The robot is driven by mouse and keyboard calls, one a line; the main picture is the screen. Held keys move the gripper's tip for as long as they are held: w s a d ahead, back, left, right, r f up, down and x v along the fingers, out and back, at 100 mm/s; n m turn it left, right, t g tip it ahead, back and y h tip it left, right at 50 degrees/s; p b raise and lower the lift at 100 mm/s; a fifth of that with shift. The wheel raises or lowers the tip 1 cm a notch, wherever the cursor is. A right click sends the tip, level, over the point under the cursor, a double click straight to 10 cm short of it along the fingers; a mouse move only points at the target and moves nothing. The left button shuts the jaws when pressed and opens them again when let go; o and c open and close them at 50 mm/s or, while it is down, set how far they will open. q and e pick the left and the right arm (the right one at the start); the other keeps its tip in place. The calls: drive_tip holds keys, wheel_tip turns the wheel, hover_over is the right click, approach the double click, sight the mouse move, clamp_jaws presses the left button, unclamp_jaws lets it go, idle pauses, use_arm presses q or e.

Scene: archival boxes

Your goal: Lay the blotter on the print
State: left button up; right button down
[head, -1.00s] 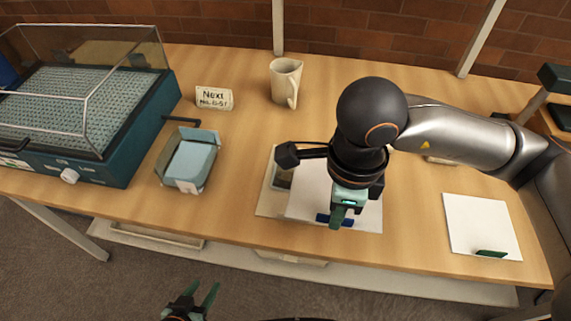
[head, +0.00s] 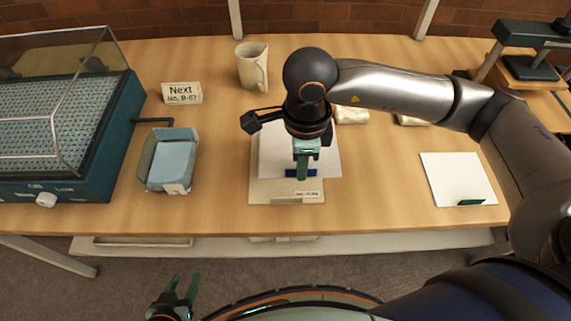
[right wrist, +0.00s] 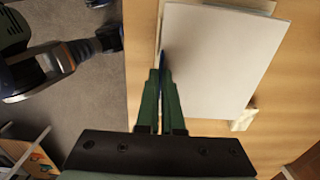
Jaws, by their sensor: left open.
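A white sheet with a blue tab, which I take for the blotter (head: 270,160), is over the cream mount of the print (head: 268,191) at the table's front middle. It covers most of the mount; the front strip with a label stays bare. The picture itself is hidden. My right gripper (head: 301,174) is shut on the blue tab at the sheet's front edge. The right wrist view shows the fingers (right wrist: 162,75) at the edge of the blotter (right wrist: 215,60). I cannot tell if the sheet touches the mount. My left gripper (head: 182,288) is open and empty before the table.
Another white sheet with a green tab (head: 455,178) lies at the right. A blue box (head: 172,165), a "Next" sign (head: 182,93) and a mug (head: 252,68) stand left of and behind the print.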

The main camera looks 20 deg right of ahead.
sight(286, 155)
drive_tip(key=w+f, duration=0.4)
drive_tip(key=w+a+f, duration=0.1)
drive_tip(key=w+f, duration=0.1)
drive_tip(key=shift+a+f, duration=0.1)
drive_tip(key=shift+f, duration=0.15)
wheel_tip(286, 155, down, 2)
drive_tip(key=shift+f+p, duration=0.2)
drive_tip(key=shift+p, duration=0.3)
drive_tip(key=shift+f, duration=0.25)
drive_tip(key=shift+f, duration=0.1)
drive_tip(key=shift+f+b, duration=0.15)
drive_tip(key=shift+b, duration=0.15)
drive_tip(key=c, duration=1.1)
unclamp_jaws()
drive_tip(key=shift+o, duration=0.2)
wheel_tip(286, 155, up, 12)
drive_tip(key=shift+r, duration=0.25)
